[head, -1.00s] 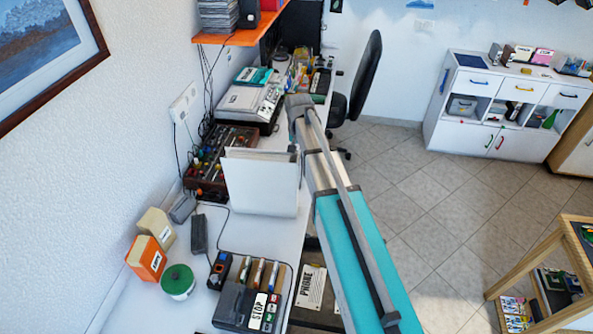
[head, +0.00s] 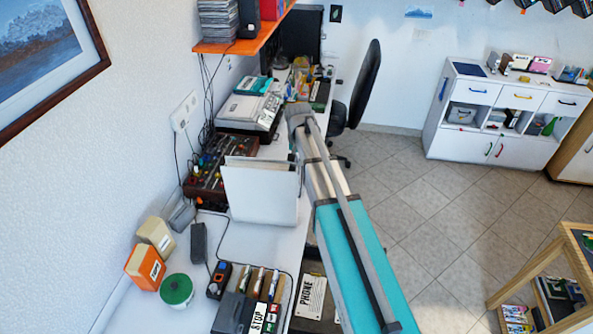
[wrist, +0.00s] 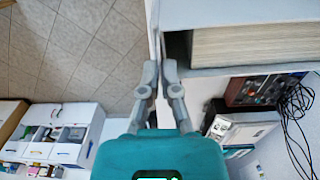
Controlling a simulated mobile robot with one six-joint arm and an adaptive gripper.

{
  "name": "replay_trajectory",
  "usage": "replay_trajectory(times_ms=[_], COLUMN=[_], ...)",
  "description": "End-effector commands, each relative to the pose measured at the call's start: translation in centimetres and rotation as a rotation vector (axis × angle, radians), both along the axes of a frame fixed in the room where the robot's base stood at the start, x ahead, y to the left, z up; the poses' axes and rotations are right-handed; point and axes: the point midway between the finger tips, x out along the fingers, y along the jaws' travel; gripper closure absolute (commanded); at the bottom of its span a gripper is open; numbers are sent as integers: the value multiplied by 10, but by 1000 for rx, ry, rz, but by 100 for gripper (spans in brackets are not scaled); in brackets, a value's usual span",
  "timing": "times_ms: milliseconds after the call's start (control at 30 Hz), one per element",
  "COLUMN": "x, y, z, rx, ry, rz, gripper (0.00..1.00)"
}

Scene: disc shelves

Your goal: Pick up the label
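Two lettered labels show in the head view. A white label reading PHONE (head: 311,297) is low beside the desk's right edge. A white label reading STOP (head: 258,318) is at the bottom, by the dark desk organiser. Which one is meant cannot be told. My gripper (wrist: 159,66) shows in the wrist view, its fingertips close together with a narrow gap. A thin pale edge runs up beyond that gap; whether the fingers touch or hold it cannot be told. In the head view my arm hides most of the gripper, which is near the white binder (head: 260,192).
The desk (head: 232,238) runs along the left wall with a mixer (head: 214,165), an orange box (head: 145,268) and a green-lidded tub (head: 177,290). A wooden stand (head: 503,292) is at lower right. Tiled floor (head: 430,210) lies open between.

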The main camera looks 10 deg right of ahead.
Motion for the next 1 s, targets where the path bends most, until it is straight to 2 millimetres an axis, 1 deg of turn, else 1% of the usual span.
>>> replay_trajectory(times_ms=[167, 367, 633, 1000], x=[0, 0, 0, -33], y=[0, 1, 1, -17], z=[3, 12, 35, 78], rx=[1, 1, 1, 1], ry=[0, 0, -2, 0], rz=[0, 0, 0, -1], gripper=[100, 100, 100, 100])
